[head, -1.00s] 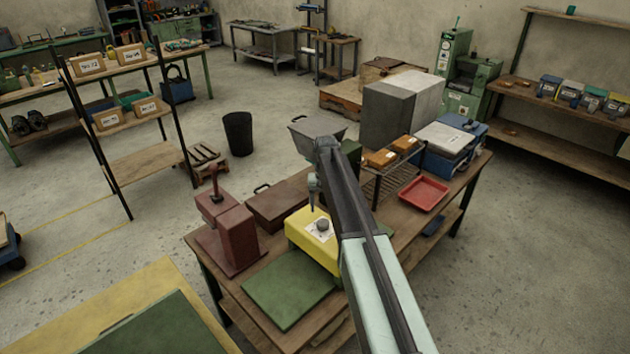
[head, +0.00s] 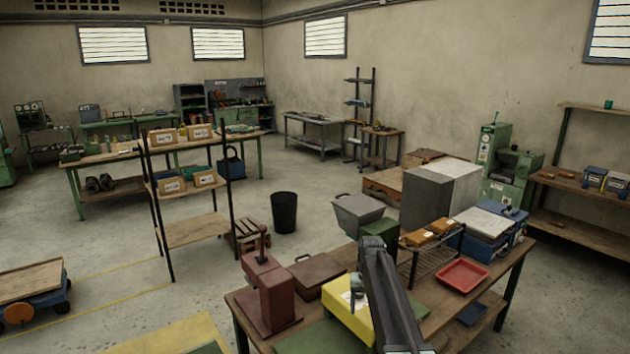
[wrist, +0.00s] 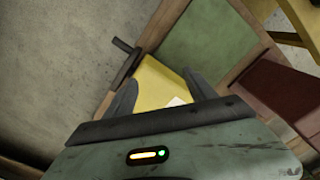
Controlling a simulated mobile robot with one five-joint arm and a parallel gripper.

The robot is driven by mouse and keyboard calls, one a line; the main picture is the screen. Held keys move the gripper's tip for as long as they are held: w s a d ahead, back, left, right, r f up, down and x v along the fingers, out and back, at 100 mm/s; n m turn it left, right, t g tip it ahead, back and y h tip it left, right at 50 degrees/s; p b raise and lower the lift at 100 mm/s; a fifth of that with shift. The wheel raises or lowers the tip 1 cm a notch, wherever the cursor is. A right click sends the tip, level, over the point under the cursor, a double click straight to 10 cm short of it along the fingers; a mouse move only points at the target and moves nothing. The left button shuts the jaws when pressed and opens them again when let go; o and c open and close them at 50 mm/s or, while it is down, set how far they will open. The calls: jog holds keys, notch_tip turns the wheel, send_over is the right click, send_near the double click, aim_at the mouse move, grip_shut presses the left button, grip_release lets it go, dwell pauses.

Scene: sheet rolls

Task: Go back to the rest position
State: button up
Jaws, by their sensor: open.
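My gripper (wrist: 163,88) is open in the wrist view, with its two dark fingers apart and nothing between them. It points down above the yellow box (wrist: 158,72), which shows beyond and between the fingers. In the head view my dark arm reaches out over the wooden workbench (head: 462,335), and my gripper (head: 355,292) hangs small at its end, in front of the yellow box (head: 345,312). The arm hides part of the box.
A dark red press (head: 272,290) and a brown case (head: 320,277) stand left of the yellow box. A wire rack (head: 428,262), a red tray (head: 461,275) and a grey bin (head: 357,212) are to the right and behind. Open floor lies left, around a black bucket (head: 284,212).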

jog(key=s+f+b, duration=0.3)
jog(key=s, duration=0.6)
jog(key=s+f+b, duration=0.4)
jog(key=s, duration=0.5)
jog(key=s+f+n+b, duration=0.1)
jog(key=s+f+b, duration=0.2)
jog(key=s, duration=0.7)
jog(key=shift+f, duration=0.45)
